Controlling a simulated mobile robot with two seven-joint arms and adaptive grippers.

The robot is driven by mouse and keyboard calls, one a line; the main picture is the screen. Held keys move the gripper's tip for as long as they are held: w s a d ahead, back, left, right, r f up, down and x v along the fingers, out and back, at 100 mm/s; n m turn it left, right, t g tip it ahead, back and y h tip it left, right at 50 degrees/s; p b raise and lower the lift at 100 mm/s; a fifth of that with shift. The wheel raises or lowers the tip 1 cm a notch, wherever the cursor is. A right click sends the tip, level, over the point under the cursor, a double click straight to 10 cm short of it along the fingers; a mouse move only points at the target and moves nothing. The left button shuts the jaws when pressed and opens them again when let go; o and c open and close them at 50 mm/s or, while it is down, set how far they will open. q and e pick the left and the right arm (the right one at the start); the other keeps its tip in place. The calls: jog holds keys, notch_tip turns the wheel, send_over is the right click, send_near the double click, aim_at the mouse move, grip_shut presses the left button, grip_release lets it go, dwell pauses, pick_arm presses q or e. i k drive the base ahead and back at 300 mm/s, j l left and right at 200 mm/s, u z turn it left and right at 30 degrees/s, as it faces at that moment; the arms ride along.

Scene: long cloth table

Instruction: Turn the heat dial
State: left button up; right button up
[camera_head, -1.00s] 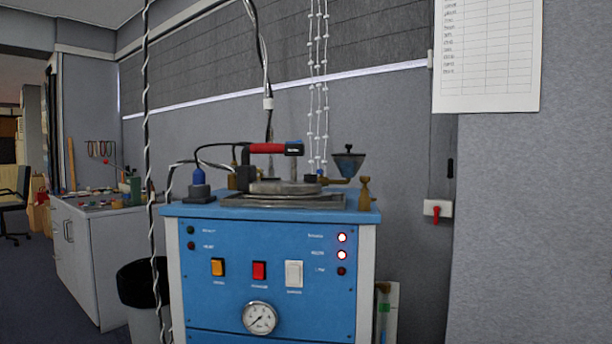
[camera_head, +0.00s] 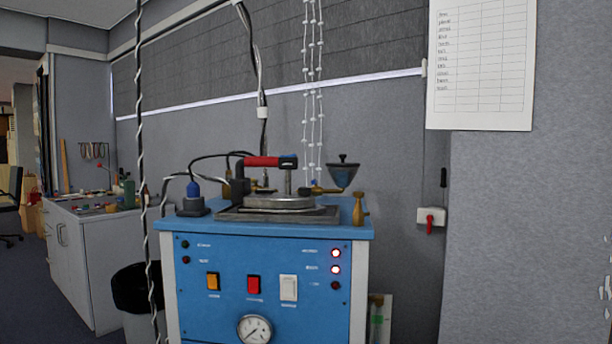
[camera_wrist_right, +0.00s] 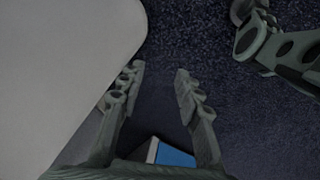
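A blue machine (camera_head: 210,320) with white side edges stands in the middle of the head view. A round white-faced dial with a dark needle (camera_head: 254,330) is low on its front, cut by the picture's bottom edge. I cannot read its label or tell whether it is the heat dial. My right gripper (camera_wrist_right: 159,72) is open and empty in the right wrist view, above the dark floor. A blue and white corner (camera_wrist_right: 172,154), perhaps the machine's, shows between its fingers. Dark jointed parts at top right, seemingly my left gripper (camera_wrist_right: 268,38), are only partly visible.
An orange switch (camera_head: 213,282), a red switch (camera_head: 253,285) and a white switch (camera_head: 289,288) sit above the dial. A metal press with a red handle (camera_head: 262,161) is on top. A black bin (camera_head: 130,287) stands left; a twisted cable (camera_head: 142,150) hangs in front.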

aim_at(301, 191)
jog(key=j+z, duration=0.1)
jog(key=z, duration=0.25)
jog(key=i+j+z, duration=0.1)
jog(key=z, duration=0.3)
jog(key=j+z, duration=0.1)
jog(key=z, duration=0.25)
jog(key=i+j+z, duration=0.1)
jog(key=j+z, duration=0.2)
jog(key=j, duration=0.25)
jog(key=j+z, duration=0.25)
jog(key=j, duration=0.35)
jog(key=i, duration=0.05)
